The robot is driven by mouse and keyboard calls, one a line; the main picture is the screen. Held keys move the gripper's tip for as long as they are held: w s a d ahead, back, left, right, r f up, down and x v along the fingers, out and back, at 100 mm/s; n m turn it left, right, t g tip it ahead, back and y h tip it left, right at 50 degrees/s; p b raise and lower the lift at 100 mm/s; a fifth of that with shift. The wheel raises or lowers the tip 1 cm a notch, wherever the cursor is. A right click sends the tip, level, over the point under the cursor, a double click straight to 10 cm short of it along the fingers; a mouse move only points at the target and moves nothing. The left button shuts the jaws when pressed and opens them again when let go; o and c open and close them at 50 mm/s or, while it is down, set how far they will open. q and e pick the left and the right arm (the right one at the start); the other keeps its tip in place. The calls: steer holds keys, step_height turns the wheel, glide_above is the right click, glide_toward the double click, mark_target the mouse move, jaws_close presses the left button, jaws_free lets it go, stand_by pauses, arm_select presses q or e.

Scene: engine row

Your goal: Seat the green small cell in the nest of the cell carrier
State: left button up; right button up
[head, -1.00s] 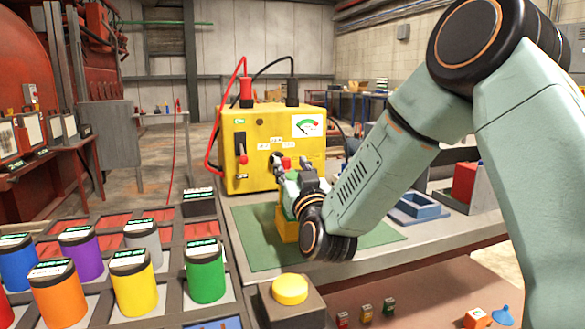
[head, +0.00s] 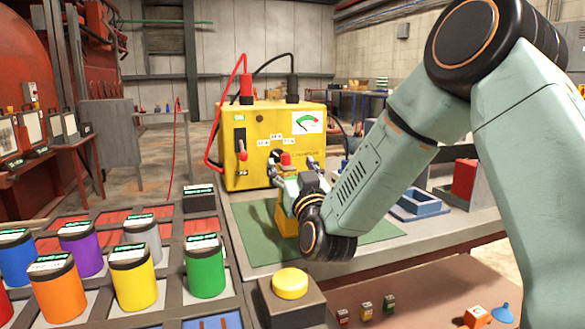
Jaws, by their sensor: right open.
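My right gripper (head: 292,168) is open, its fingers spread above a yellow-orange block (head: 285,220) on the green mat (head: 255,235). This block looks like the cell carrier; my gripper and wrist hide its top and right side, so I cannot see its nest or what is in it. My left gripper is not in view.
A yellow meter box (head: 262,125) with red and black leads stands behind the gripper. A rack of coloured cans, including a large green can (head: 205,272), fills the lower left. A yellow button (head: 290,284) stands in front. A blue tray (head: 420,203) lies right of the mat.

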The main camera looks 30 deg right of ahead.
steer(key=shift+f, duration=0.25)
step_height(320, 180, up, 10)
steer(key=shift+r, duration=0.25)
stand_by(0.7)
